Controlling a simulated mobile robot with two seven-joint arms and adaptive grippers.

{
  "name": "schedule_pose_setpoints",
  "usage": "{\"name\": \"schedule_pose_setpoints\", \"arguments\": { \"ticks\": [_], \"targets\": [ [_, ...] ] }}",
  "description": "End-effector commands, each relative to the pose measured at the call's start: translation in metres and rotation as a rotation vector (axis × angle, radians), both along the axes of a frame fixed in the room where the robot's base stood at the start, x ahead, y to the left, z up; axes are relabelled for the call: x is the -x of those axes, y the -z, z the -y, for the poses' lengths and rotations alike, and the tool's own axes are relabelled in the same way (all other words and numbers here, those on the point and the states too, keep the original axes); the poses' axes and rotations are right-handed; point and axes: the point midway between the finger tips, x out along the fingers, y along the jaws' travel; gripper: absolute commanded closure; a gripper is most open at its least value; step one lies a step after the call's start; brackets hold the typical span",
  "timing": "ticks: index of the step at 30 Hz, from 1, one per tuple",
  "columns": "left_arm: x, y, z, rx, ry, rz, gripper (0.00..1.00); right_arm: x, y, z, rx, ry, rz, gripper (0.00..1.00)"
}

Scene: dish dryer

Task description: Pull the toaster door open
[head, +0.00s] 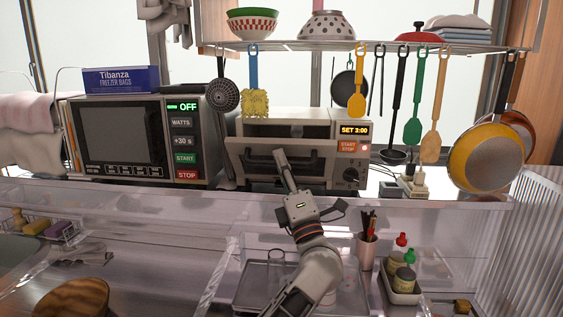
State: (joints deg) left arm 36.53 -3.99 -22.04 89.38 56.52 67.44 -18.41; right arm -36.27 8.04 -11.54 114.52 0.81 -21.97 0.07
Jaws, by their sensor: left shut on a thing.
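The toaster (349,129) stands on the counter at the middle, a beige box with a "SET 3:00" display and an orange start/stop button. Its dark-windowed door (252,161) seems tilted a little outward at the top, with an opening visible above it. My left gripper (281,156) reaches up from below in front of the door. It is shut on the toaster door's handle, though the fingers hide the exact contact. My right gripper is not in view.
A microwave (185,138) stands left of the toaster, with a hanging skimmer (222,95) between them. Utensils and pans (487,157) hang from a shelf (300,45) above. A clear ledge (450,203) runs in front, with sauce bottles (403,278) below it.

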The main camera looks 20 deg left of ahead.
Motion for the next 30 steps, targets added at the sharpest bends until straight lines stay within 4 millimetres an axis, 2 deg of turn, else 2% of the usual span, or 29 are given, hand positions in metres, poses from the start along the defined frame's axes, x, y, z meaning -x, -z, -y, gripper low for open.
{"name": "schedule_pose_setpoints", "arguments": {
  "ticks": [5, 6, 7, 17, 30],
  "targets": [
    [0.0, 0.0, 0.0, -0.001, 0.0, -0.001, 1.0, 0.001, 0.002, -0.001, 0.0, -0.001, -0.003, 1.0],
    [0.0, 0.0, 0.0, -0.001, 0.0, -0.001, 0.88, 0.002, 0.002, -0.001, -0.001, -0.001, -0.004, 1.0],
    [0.0, 0.0, 0.0, -0.001, 0.0, -0.001, 0.82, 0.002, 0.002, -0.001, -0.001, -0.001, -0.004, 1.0],
    [0.002, 0.003, 0.003, -0.001, 0.0, -0.002, 0.82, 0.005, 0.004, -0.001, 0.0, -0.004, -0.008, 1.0],
    [0.039, 0.036, 0.04, -0.004, 0.004, 0.002, 0.82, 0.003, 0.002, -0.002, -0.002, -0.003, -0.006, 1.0]
  ]
}}
